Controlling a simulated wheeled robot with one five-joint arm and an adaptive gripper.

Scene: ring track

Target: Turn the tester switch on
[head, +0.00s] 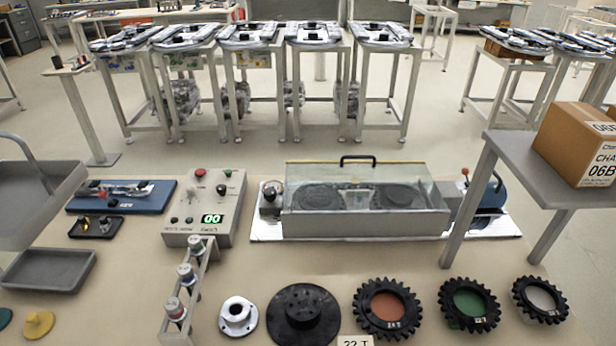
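A grey control box (205,208) stands on the bench left of centre. Its top face carries a red button (200,172), a black knob (221,189), other small controls and a lit green display (213,219) reading "00". Which control is the tester switch I cannot tell; labels are too small to read. Right of the box, a test rig (365,212) with a closed clear cover sits on a silver base. Two dark discs lie under the cover. My gripper is not in view.
A rack (190,290) of small capped jars stands directly in front of the control box. Toothed wheels (387,307) and discs line the front edge. Grey trays (45,270) are at left. A raised grey stand (530,165) with a cardboard box (580,145) rises at right.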

